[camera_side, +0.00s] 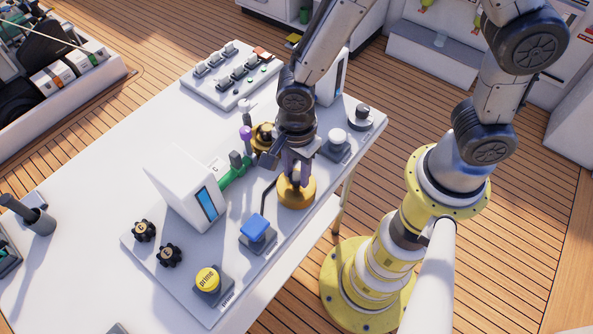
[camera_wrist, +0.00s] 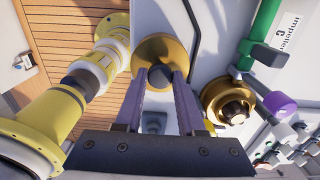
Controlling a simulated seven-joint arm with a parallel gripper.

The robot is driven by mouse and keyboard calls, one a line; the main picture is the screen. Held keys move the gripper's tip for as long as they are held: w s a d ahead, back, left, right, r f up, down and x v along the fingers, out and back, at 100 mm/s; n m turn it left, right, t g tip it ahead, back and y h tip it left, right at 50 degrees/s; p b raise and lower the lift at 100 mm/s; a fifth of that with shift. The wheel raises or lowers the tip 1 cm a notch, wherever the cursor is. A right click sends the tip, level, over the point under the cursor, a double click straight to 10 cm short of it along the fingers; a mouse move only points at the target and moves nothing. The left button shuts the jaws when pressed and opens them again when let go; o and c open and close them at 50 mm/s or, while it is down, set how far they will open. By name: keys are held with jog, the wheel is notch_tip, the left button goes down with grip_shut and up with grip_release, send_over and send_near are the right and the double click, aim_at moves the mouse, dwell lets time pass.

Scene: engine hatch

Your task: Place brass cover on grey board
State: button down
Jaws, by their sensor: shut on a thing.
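The brass cover (camera_side: 297,192) is a round gold disc with a dark central knob. My gripper (camera_side: 298,172) is shut on that knob, with the cover below the fingertips. The wrist view shows the cover (camera_wrist: 158,48) just beyond the fingers of my gripper (camera_wrist: 161,78). The cover is near the table's right edge, behind the blue button. I cannot tell whether it touches the surface. A pale grey board (camera_side: 190,287) lies at the front of the table. A round brass housing (camera_wrist: 228,103) with a dark centre stands apart from the cover, beside the green pipe.
The blue button (camera_side: 255,228) and yellow prime button (camera_side: 208,280) are in front of the cover. A white box with a blue screen (camera_side: 206,203), a green pipe (camera_side: 235,173) and a switch panel (camera_side: 231,75) stand nearby.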

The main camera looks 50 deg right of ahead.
aim_at(296, 175)
jog(key=shift+f, duration=0.3)
jog(key=shift+f, duration=0.1)
jog(key=c, duration=0.5)
grip_release()
notch_tip(296, 175, up, 11)
jog(key=s+d+r+n+t, duration=0.2)
jog(key=s+d+r+n, duration=0.1)
jog(key=d+r+n, duration=0.1)
jog(key=s+d+r+n+t, duration=0.1)
jog(key=s+d+r+n, duration=0.2)
jog(key=d+n, duration=0.4)
jog(key=s+d+r+n+t, duration=0.2)
jog(key=s+d+r+n, duration=0.1)
jog(key=d+r+n, duration=0.2)
jog(key=shift+d+r+n+t, duration=0.3)
jog(key=shift+d+n, duration=0.2)
jog(key=shift+n, duration=0.5)
